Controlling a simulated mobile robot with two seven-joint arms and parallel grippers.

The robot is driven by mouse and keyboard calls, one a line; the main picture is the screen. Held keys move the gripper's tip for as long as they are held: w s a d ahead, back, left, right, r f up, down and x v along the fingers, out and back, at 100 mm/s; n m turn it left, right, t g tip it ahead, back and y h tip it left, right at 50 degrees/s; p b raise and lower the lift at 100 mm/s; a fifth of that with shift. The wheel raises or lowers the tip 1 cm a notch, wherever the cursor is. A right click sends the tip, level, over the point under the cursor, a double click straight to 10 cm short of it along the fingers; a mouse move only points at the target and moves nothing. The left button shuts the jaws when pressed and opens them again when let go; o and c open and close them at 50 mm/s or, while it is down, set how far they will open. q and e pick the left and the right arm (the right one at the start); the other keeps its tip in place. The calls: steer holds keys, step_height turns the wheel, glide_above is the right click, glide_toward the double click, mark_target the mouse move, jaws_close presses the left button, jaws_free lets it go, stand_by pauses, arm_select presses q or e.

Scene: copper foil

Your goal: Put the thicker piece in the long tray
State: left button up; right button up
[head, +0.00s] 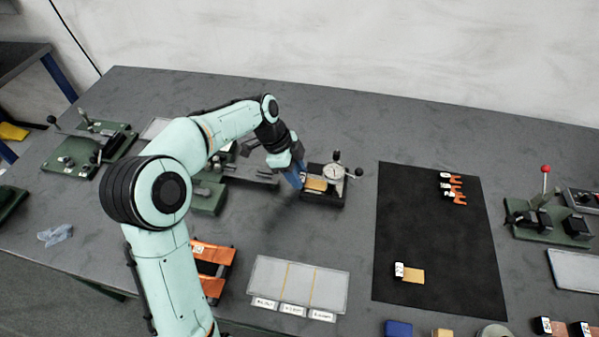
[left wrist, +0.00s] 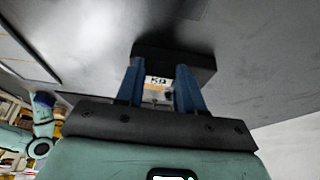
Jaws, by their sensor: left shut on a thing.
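My left gripper (head: 303,181) is beside the dial gauge (head: 333,172), its blue fingers at the left side of the black base. A copper-coloured piece (head: 316,184) lies at the gauge, right by the fingertips. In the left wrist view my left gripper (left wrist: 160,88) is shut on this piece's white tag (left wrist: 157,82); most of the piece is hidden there. Another copper-coloured piece (head: 413,275) with a white tag lies on the black mat (head: 430,225). A long pale tray (head: 332,290) with yellow dividing lines and labels along its front lies empty. I cannot tell which piece is thicker.
Several orange clips (head: 453,188) lie on the mat's far part. A green fixture with a red-knobbed lever (head: 545,195) stands at right. Green fixtures (head: 90,148) and an orange rack (head: 212,262) are at left. Table between gauge and tray is clear. Teal arm parts show in the wrist view.

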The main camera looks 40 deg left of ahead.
arm_select(q)
steer(key=shift+s+a, duration=0.3)
steer(key=shift+a, duration=0.3)
steer(key=shift+s+a, duration=0.3)
steer(key=shift+a, duration=0.3)
arm_select(e)
steer(key=shift+r, duration=0.25)
arm_select(q)
steer(key=shift+r+p, duration=0.1)
steer(key=shift+p, duration=0.2)
arm_select(e)
steer(key=shift+w+r, duration=0.1)
arm_select(q)
step_height(320, 180, up, 7)
steer(key=p, duration=0.4)
steer(key=shift+p, duration=0.3)
arm_select(e)
steer(key=shift+w+r, duration=0.3)
steer(key=shift+r, duration=0.5)
steer(key=shift+w+r, duration=0.35)
steer(key=shift+r, duration=0.5)
steer(key=shift+w+r, duration=0.3)
steer(key=shift+r, duration=0.5)
arm_select(q)
steer(key=shift+d, duration=0.1)
